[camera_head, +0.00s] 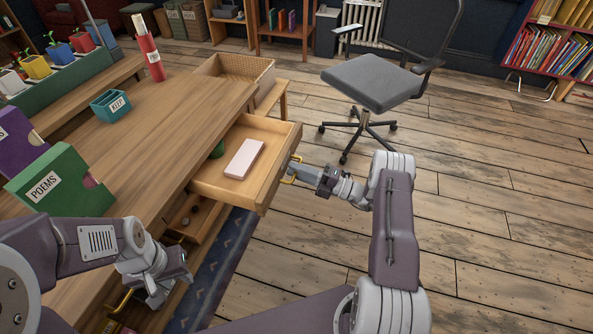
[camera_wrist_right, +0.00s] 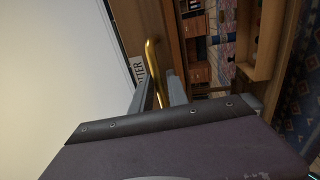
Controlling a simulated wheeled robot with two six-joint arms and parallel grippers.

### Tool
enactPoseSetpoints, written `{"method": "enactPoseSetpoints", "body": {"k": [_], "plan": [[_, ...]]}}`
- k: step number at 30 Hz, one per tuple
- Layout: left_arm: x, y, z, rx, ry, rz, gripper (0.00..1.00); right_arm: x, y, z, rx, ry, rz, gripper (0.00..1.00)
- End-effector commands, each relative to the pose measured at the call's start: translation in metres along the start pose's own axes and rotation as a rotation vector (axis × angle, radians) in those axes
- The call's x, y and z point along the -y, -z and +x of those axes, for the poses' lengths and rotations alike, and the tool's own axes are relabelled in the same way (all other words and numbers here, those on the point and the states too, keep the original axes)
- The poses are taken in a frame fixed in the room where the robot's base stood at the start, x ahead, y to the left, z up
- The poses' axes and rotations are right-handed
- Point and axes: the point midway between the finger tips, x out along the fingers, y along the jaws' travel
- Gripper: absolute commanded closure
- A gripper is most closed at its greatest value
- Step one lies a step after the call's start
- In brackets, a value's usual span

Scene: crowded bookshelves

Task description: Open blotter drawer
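The blotter drawer (camera_head: 272,150) stands pulled well out from the wooden desk (camera_head: 165,125). A pale pink block (camera_head: 244,159) and a green round item (camera_head: 218,149) lie in it. My right gripper (camera_head: 294,170) is at the drawer's front. In the right wrist view its two fingers (camera_wrist_right: 158,92) close around the brass handle (camera_wrist_right: 154,62), beside a label (camera_wrist_right: 138,70) whose visible end reads "TTER". My left gripper (camera_head: 168,288) hangs low by the desk's near side, apart from this drawer; its fingertips are unclear.
A lower drawer (camera_head: 189,217) also stands out below, with small items inside. An office chair (camera_head: 371,82) stands beyond the drawer to the right. The wooden floor (camera_head: 490,215) at the right is clear.

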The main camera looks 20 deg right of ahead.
Motion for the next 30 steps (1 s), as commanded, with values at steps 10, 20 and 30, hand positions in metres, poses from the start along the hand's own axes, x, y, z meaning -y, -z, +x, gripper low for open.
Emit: {"method": "enactPoseSetpoints", "body": {"k": [10,20,30], "plan": [[0.000,0.002,-0.016,0.000,0.000,0.000,0.64,-0.002,-0.001,-0.067,0.006,-0.001,0.000,0.80],[0.000,0.002,-0.018,0.000,0.000,0.000,0.64,0.000,0.000,-0.090,0.001,0.000,0.001,0.80],[0.000,0.002,-0.017,0.000,0.000,0.000,0.64,0.000,0.000,-0.090,0.001,0.000,0.000,0.80]]}}
